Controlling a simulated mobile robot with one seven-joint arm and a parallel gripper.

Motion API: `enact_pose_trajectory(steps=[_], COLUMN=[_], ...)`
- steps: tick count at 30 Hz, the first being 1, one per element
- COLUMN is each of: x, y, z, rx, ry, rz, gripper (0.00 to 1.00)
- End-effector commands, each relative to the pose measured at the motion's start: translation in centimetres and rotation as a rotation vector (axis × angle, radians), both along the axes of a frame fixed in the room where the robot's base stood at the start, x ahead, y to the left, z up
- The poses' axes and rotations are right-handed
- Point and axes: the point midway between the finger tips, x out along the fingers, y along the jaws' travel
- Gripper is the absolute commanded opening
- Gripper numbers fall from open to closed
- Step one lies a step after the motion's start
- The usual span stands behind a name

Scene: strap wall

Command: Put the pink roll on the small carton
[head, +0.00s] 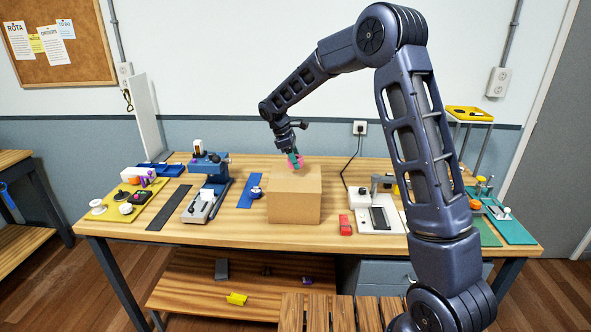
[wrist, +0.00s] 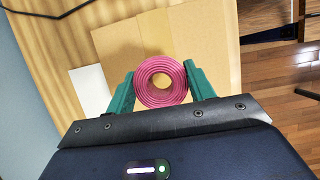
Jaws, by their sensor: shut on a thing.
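The pink roll (wrist: 160,82) is between the two green fingers of my gripper (wrist: 161,88) in the wrist view, and both fingers touch its sides. In the head view the pink roll (head: 299,161) shows at the tip of my gripper (head: 294,160), just over the back part of the small carton (head: 294,208). The carton is a plain brown closed box on the workbench. In the wrist view the carton's top (wrist: 205,40) lies beneath the roll. I cannot tell whether the roll touches the carton.
On the wooden workbench (head: 345,239), a blue press-like device (head: 208,170) stands left of the carton. A red block (head: 345,225) and a white-based device (head: 375,218) stand to its right. A yellow board with several small parts (head: 118,212) lies at the far left.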

Motion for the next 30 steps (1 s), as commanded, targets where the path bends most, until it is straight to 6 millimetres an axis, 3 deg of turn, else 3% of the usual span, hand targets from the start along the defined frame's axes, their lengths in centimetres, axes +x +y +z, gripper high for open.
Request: enact_pose_trajectory(steps=[5, 12, 24, 25, 28, 30], x=[0.0, 0.0, 0.0, 0.0, 0.0, 0.0], y=[0.0, 0.0, 0.0, 0.0, 0.0, 0.0], z=[-1.1, -4.2, -4.7, -4.7, -4.7, -4.7], rx=[-0.002, -0.002, -0.001, -0.001, -0.001, -0.001], ry=[0.001, 0.002, 0.0, 0.0, 0.0, 0.0], rz=[0.001, 0.001, 0.001, 0.0, 0.0, 0.0], gripper=[0.3, 0.3, 0.3, 0.55, 0.75, 0.75])
